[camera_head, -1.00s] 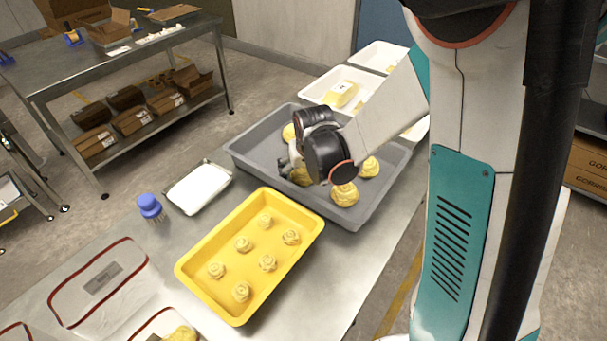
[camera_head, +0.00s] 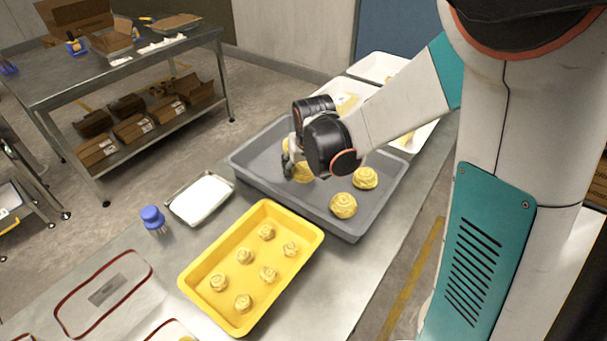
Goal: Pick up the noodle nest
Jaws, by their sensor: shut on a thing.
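The grey tray (camera_head: 262,181) stands on the metal table with large yellow noodle nests in it. Two nests, one nearer (camera_head: 343,206) and one farther right (camera_head: 365,178), sit free at its right end. My gripper (camera_head: 293,171) is over the middle of the grey tray, pointing down, shut on a noodle nest (camera_head: 303,173). That nest is partly hidden by the gripper and wrist. I cannot tell whether it touches the tray floor.
A yellow tray (camera_head: 200,298) with several small nests stands in front. A shallow tray with a white content (camera_head: 201,198) and a blue-topped brush (camera_head: 153,218) are to the left. White bins (camera_head: 378,68) stand behind. Clear bags with red edges (camera_head: 104,293) lie at front left.

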